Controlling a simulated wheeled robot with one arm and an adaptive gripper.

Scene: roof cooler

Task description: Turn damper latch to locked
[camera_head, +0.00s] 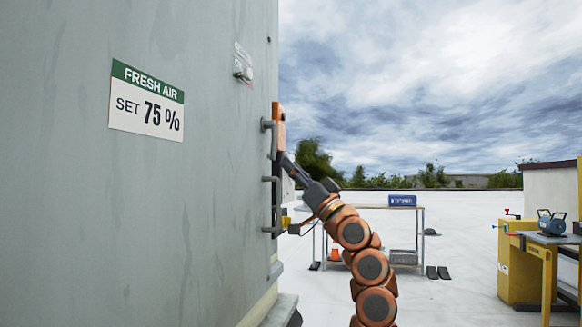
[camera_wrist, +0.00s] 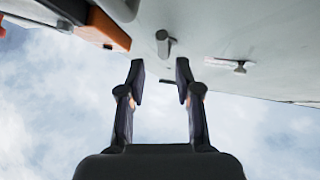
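A small grey latch (camera_head: 242,70) sits on the large grey metal cabinet wall, under a small white label. Its state cannot be read at this size. In the wrist view a grey knob or lever (camera_wrist: 163,45) sticks out of the wall ahead of my gripper (camera_wrist: 160,80), and a small fitting on a plate (camera_wrist: 239,67) lies to its right. I cannot tell for sure which one is the damper latch. My gripper is open, with nothing between its fingers and sky showing through the gap. In the head view its fingertips are at or behind the cabinet's edge, partly hidden.
An orange-and-dark part (camera_head: 278,125) and dark handles (camera_head: 268,180) line the cabinet edge close to my gripper. A sign reading FRESH AIR SET 75 % (camera_head: 147,102) is on the wall. A metal cart (camera_head: 422,235) and yellow workbench (camera_head: 546,270) stand farther off. Open roof lies between.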

